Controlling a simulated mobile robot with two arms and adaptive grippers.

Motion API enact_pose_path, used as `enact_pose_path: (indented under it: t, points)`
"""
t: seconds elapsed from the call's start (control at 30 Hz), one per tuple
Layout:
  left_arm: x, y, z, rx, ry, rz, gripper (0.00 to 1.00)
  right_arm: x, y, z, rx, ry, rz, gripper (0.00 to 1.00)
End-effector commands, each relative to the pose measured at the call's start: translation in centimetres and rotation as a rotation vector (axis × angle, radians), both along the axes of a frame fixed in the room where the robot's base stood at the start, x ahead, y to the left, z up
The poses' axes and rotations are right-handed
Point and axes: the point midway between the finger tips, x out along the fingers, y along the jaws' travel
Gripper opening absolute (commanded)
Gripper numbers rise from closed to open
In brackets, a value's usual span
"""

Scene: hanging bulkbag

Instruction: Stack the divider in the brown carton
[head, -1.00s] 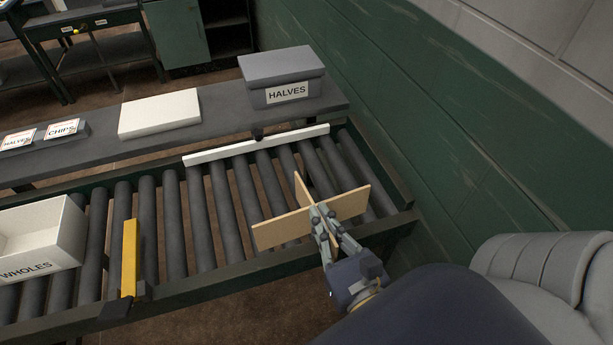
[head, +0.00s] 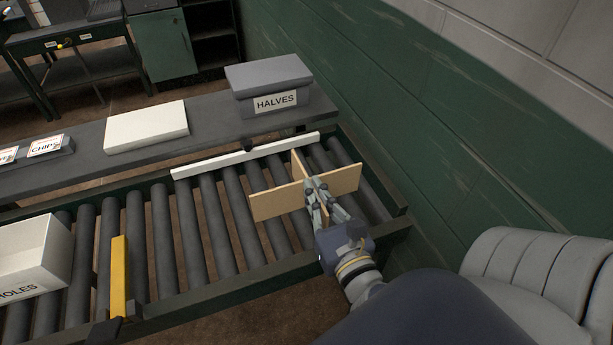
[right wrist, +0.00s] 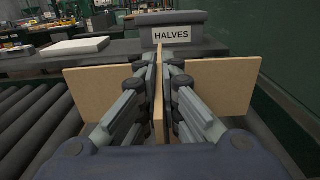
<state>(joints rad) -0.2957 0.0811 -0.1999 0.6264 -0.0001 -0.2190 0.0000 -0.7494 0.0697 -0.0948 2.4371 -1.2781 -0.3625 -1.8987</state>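The divider, a cross of tan boards (head: 278,202), is over the right part of the roller conveyor in the head view. My right gripper (head: 316,185) is at its near side, with its fingers closed on one of the boards. In the right wrist view the middle board (right wrist: 158,95) stands edge-on between the two fingers (right wrist: 159,78), and the crossing board spreads left and right behind them. The divider is upright; whether its lower edge touches the rollers is hard to tell. No brown carton shows. My left gripper is out of view.
A white WHOLES carton (head: 48,262) and a yellow bar (head: 119,275) are on the conveyor's left. A white rail (head: 200,168) runs along its far side. Behind is a shelf with a grey HALVES box (head: 268,82) and white slab (head: 146,124). A green wall (head: 440,130) bounds the right.

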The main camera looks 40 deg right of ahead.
Motion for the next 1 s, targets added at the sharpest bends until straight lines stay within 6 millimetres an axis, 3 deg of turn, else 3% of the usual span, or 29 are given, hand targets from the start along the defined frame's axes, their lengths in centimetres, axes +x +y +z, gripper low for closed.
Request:
enact_pose_path:
  t: [0.1, 0.4, 0.57, 0.8, 1.0]
  points:
    - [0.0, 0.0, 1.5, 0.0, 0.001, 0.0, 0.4, 2.4, -0.9, 0.4, -0.003, -0.004, 0.001, 0.0]
    - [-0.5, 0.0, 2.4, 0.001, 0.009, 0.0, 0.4, 6.7, -2.8, -0.5, -0.001, -0.001, 0.0, 0.0]
    - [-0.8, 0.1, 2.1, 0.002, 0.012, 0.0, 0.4, 7.2, -3.0, -1.2, 0.002, 0.001, -0.002, 0.0]
    - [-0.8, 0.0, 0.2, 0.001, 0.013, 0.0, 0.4, 7.1, -3.0, -4.4, 0.004, 0.002, -0.002, 0.0]
    - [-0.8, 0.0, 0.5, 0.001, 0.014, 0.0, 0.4, 7.1, -3.0, -4.3, 0.001, 0.001, 0.0, 0.0]
